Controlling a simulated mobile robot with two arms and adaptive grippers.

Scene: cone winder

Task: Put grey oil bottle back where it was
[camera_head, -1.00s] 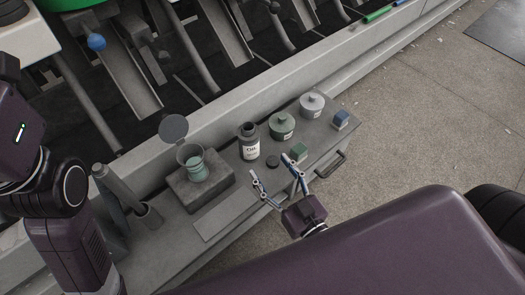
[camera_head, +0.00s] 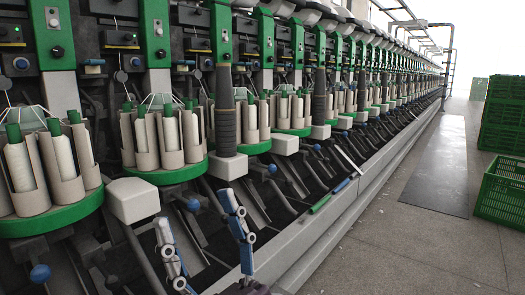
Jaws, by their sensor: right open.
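The grey oil bottle is not in view now, and neither is the small bench that it stood on a second ago. My right gripper (camera_head: 197,212) shows at the bottom, left of the middle, in the head view. Its two blue and grey fingers point up and stand well apart, with nothing between them. Its palm is almost wholly cut off by the lower edge. My left gripper is not in view.
A long winding machine with green round carriers (camera_head: 180,172) of white cones fills the left and middle. A green tube (camera_head: 320,204) lies on its ledge (camera_head: 330,222). Green crates (camera_head: 503,195) stand at the right. A dark mat (camera_head: 437,180) lies on the otherwise clear aisle floor.

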